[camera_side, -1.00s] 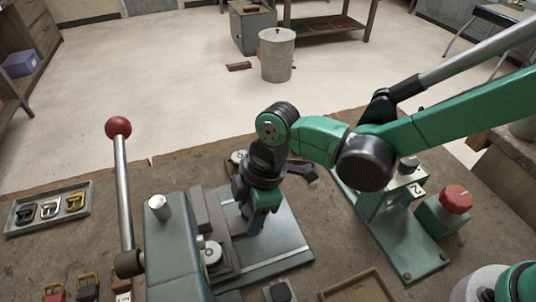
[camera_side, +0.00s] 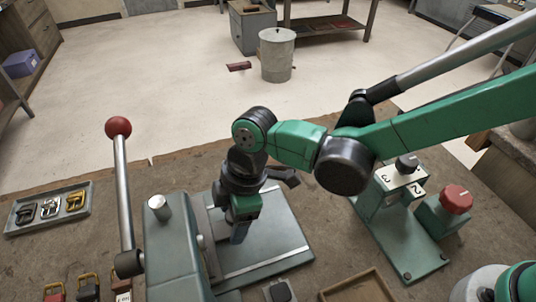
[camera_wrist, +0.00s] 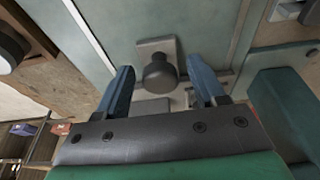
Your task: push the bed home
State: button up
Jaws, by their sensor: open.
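In the side view, the bed (camera_side: 211,262) shows as a narrow dark strip low between two rails of the stitcher's flat base plate (camera_side: 270,225). The rest of it is hidden by the stitcher's green-grey body (camera_side: 173,255). My gripper (camera_side: 240,234) points down just right of this strip, low over the plate; I cannot tell whether it touches the bed. In the wrist view, my gripper (camera_wrist: 163,92) is open, its blue fingers apart and empty. A dark round knob (camera_wrist: 160,72) on a small light plate shows between them.
A lever with a red ball (camera_side: 118,127) stands upright at the stitcher's left. A control box with a red knob (camera_side: 455,200) is at the right. A tray of buckles (camera_side: 50,209) lies far left. The right part of the base plate is clear.

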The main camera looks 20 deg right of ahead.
jog(key=shift+a+v, duration=0.25)
jog(key=shift+v, duration=0.8)
jog(key=shift+a+v, duration=0.25)
jog(key=shift+v, duration=0.8)
jog(key=shift+a+v, duration=0.25)
jog(key=shift+v, duration=0.8)
jog(key=shift+r, duration=0.2)
jog(key=d, duration=1.2)
jog(key=shift+d, duration=0.1)
jog(key=s+d+r+m+t+h, duration=0.1)
jog(key=d+r+m+t, duration=0.1)
jog(key=d+m, duration=0.6)
jog(key=d+r+m+t+h, duration=0.1)
jog(key=d+r+m+t, duration=0.2)
jog(key=d+m, duration=0.6)
jog(key=shift+s+m+t+h, duration=0.4)
jog(key=shift+m+t, duration=0.1)
jog(key=shift+t, duration=0.5)
